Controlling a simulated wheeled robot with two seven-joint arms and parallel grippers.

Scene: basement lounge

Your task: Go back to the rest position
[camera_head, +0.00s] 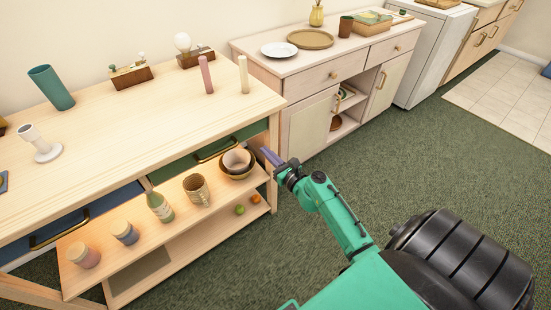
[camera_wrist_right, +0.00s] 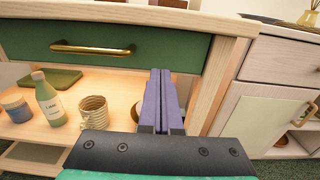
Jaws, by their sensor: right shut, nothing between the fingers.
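My right gripper (camera_head: 270,156) reaches in from the lower right on a green arm, at the right end of the wooden workbench. Its purple fingers are together and empty, and they also show in the right wrist view (camera_wrist_right: 161,85). In that view they point toward the bench's right leg and the green drawer (camera_wrist_right: 110,50) with a brass handle. In the head view the fingertips are close to a stacked pair of bowls (camera_head: 238,163) on the shelf; I cannot tell whether they touch anything. My left gripper is not in view.
The bench shelf (camera_head: 140,228) holds a woven mug (camera_head: 196,189), a bottle (camera_head: 159,205) and two jars. Candles, a teal cup (camera_head: 51,88) and wooden items stand on the bench top. A pale cabinet (camera_head: 310,118) stands to the right. Green carpet (camera_head: 430,160) is clear.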

